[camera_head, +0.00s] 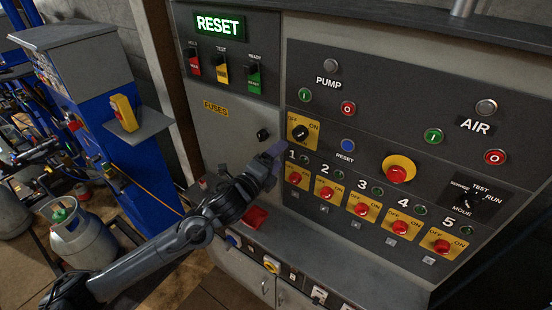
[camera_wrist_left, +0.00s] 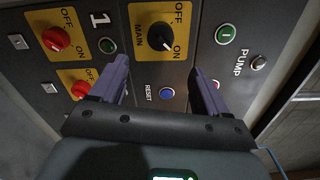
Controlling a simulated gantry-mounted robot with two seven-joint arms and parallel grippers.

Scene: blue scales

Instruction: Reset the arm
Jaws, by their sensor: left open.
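My left gripper (camera_head: 274,160) reaches in from the lower left and stands in front of the control panel (camera_head: 322,74), near the yellow OFF/ON main switch. In the left wrist view its two purple fingers (camera_wrist_left: 160,82) are apart with nothing between them. The black main knob (camera_wrist_left: 160,37) shows ahead of the fingertips. The blue RESET button (camera_wrist_left: 167,93) shows in the gap between the fingers. In the head view the RESET button (camera_head: 348,145) is to the right of the gripper. My right gripper is not in view.
A lit green RESET sign (camera_head: 218,25) is at the panel's upper left. Red knobs on yellow plates (camera_head: 361,209) run along the lower panel. A blue cabinet (camera_head: 92,120) and a gas cylinder (camera_head: 82,240) stand at the left. Open floor lies at the lower left.

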